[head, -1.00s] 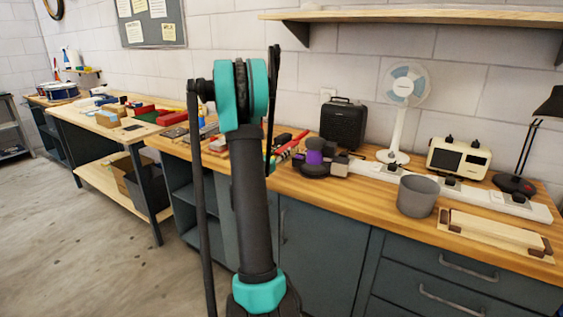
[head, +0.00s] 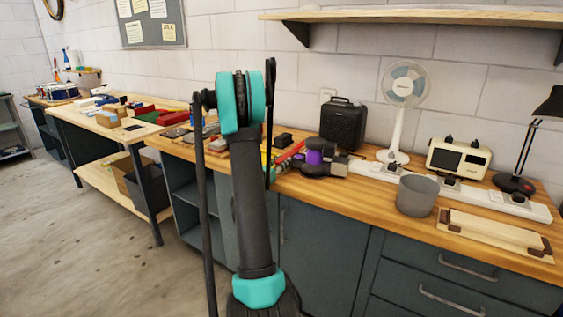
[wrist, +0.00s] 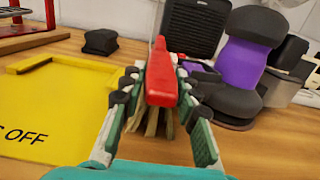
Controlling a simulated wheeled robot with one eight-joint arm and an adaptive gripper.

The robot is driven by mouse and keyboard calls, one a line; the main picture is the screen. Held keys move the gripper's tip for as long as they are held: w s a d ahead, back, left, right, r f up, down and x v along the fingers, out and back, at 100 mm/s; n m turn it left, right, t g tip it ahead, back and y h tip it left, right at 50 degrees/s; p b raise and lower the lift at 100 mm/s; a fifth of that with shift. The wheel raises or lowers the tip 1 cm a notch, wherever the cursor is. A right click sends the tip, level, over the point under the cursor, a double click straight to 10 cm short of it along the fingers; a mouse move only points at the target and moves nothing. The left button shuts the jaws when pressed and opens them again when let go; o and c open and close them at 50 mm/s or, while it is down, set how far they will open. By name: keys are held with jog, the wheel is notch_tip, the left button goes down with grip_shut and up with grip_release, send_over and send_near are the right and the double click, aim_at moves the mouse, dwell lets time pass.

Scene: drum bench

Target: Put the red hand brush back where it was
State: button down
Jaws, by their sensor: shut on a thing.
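The red hand brush (wrist: 161,80) is between the fingers of my gripper (wrist: 157,88) in the wrist view, its red handle pointing away from me. Pale bristles (wrist: 153,122) show below it, near the wooden bench top. I cannot tell whether they touch the wood. My gripper is shut on the brush. In the head view my arm hides most of the gripper, and only a bit of red shows right of the arm.
A yellow sheet (wrist: 50,115) lettered "OFF" lies left of the brush. A small black block (wrist: 100,41), a black case (head: 342,122) and a purple-and-black tool (wrist: 240,65) stand close by. A grey pot (head: 416,196) and a fan (head: 399,100) are further right.

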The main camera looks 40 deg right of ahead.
jog(key=shift+f, duration=0.45)
jog(key=c, duration=1.5)
grip_release()
jog(key=shift+f, duration=0.1)
jog(key=shift+o, duration=0.4)
jog(key=shift+r, duration=0.2)
